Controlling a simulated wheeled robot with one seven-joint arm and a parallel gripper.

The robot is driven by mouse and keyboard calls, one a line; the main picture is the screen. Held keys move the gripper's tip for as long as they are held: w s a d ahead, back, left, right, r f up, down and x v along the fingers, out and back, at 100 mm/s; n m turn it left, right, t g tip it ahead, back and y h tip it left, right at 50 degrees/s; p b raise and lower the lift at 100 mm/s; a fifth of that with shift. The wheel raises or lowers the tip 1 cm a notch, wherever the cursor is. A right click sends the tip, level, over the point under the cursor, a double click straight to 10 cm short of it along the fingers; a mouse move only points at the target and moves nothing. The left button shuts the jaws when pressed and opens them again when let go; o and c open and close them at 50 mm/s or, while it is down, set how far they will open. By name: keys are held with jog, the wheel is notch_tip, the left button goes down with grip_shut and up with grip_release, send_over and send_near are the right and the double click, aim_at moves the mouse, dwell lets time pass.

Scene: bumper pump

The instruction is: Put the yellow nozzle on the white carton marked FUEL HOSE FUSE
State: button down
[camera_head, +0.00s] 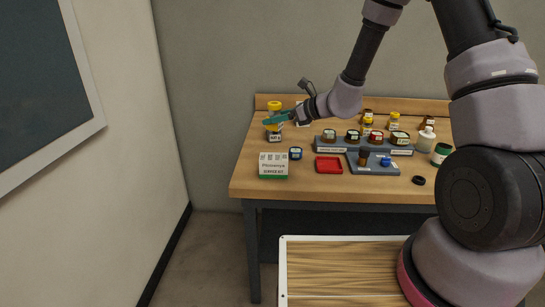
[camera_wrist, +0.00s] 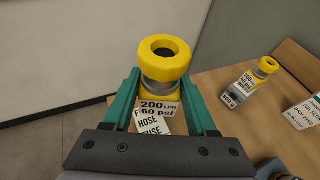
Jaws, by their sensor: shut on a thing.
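The yellow nozzle (camera_head: 274,105) is upright at the table's back left corner in the head view. In the wrist view the nozzle (camera_wrist: 163,57) shows its open yellow top, a grey metal neck and a "200 LPM 60 psi" label. My gripper (camera_wrist: 160,105) is shut on it, one teal finger at each side; it also shows in the head view (camera_head: 280,117). The white carton (camera_wrist: 150,126) marked HOSE FUSE is directly below the nozzle, partly hidden by it and the gripper; in the head view the carton (camera_head: 274,136) stands under it. I cannot tell whether they touch.
A similar yellow-topped item (camera_wrist: 250,80) and another white carton (camera_wrist: 302,114) stand to the right. A service kit box (camera_head: 273,166), blue-lidded jar (camera_head: 295,153), red tray (camera_head: 328,165) and rack of jars (camera_head: 340,145) are nearby. A wall is close at the left.

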send_over(274, 156)
notch_tip(274, 156, down, 5)
jog(key=shift+a+f, duration=0.15)
jog(key=shift+f, duration=2.35)
jog(key=shift+f, duration=0.1)
jog(key=shift+c, duration=1)
grip_release()
